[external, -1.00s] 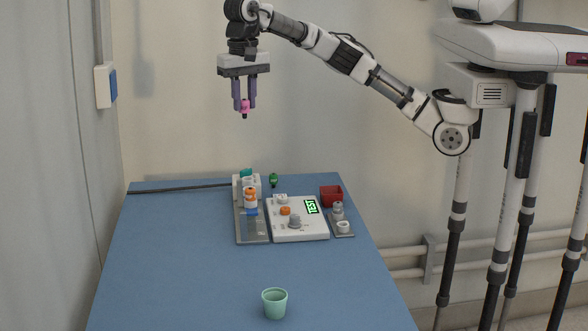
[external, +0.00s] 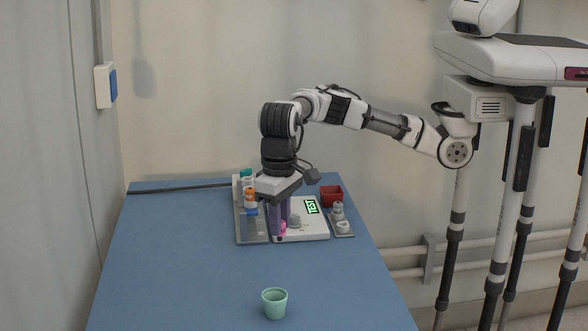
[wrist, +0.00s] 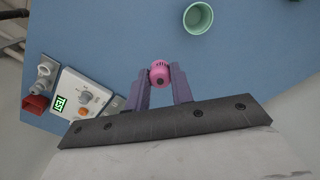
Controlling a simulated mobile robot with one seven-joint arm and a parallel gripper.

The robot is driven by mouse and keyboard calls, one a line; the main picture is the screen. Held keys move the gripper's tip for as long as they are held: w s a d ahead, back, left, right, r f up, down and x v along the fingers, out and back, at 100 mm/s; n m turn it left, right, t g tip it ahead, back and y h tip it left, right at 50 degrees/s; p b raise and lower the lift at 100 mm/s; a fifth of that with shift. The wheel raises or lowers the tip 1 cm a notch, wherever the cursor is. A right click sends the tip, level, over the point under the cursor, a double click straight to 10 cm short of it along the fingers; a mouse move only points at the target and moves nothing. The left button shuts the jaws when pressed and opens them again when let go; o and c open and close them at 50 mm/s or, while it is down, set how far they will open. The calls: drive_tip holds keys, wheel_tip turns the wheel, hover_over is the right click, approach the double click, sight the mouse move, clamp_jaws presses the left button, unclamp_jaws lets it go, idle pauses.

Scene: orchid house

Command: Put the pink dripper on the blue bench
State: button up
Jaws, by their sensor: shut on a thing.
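The pink dripper (external: 281,229) is between the purple fingers of my gripper (external: 279,218). The blue bench (external: 180,260) spreads below, also seen in the wrist view (wrist: 110,40).
A white device with a TEST screen (external: 312,207) stands by a grey tray with bottles (external: 250,232). A red bin (external: 331,196) and a small tray with grey fittings (external: 341,232) are at right. A mint cup (external: 275,303) stands in front. The bench's left side is clear.

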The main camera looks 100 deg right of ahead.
wheel_tip(320, 180, down, 13)
drive_tip(key=shift+r+p, duration=0.1)
drive_tip(key=shift+p, duration=0.65)
drive_tip(key=shift+f, duration=0.2)
drive_tip(key=o, duration=1)
drive_tip(key=shift+c, duration=0.2)
drive_tip(key=shift+r, duration=0.15)
wheel_tip(320, 180, up, 12)
drive_tip(key=shift+r+b, duration=0.1)
drive_tip(key=shift+b, duration=0.65)
